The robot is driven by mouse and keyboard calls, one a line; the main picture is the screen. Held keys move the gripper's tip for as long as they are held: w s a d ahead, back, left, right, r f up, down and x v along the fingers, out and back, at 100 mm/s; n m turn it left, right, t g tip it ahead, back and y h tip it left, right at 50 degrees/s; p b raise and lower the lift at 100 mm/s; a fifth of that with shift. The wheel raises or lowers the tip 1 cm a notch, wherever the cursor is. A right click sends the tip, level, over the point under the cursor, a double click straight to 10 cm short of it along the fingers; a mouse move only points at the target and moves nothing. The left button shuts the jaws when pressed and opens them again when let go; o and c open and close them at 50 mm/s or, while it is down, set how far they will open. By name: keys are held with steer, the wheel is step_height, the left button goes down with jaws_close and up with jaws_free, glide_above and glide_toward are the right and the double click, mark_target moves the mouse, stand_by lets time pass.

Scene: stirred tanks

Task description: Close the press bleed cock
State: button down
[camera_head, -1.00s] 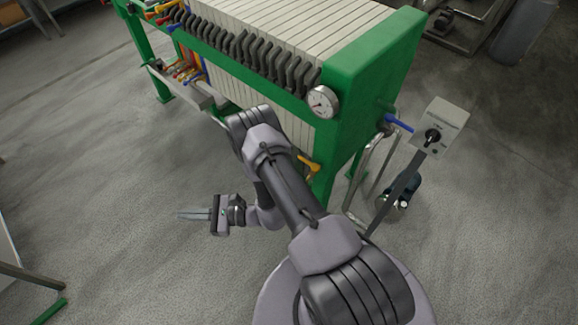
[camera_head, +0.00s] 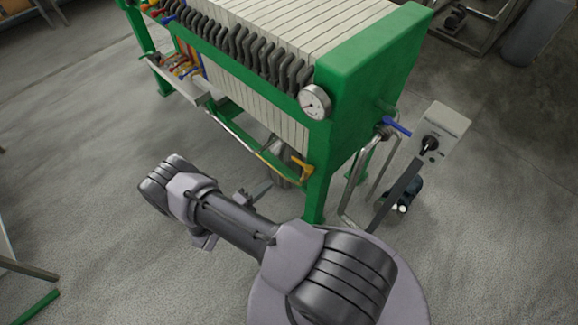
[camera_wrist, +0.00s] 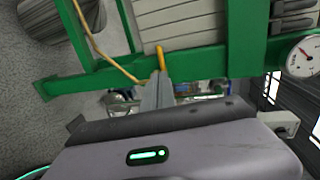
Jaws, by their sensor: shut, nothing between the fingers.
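A cock with an orange-yellow lever handle (camera_head: 301,168) sits low on the front of the green press frame, near its right end. In the wrist view the orange-yellow lever (camera_wrist: 161,58) stands roughly upright in the picture, just beyond my fingertips. My gripper (camera_head: 265,187) is left of and below the lever in the head view, partly hidden by my arm. In the wrist view my gripper (camera_wrist: 157,85) shows its fingers together, with nothing between them. Whether the tips touch the lever cannot be told.
The green press end frame (camera_head: 322,155) carries a round gauge (camera_head: 314,101). A blue lever (camera_head: 397,127) is on its right side, beside a control box (camera_head: 441,131) on a post. A yellowish pipe (camera_wrist: 92,41) runs left of the lever.

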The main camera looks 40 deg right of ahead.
mark_target(297, 162)
steer(key=b+x, duration=0.4)
steer(key=x, duration=0.9)
steer(key=shift+d, duration=0.4)
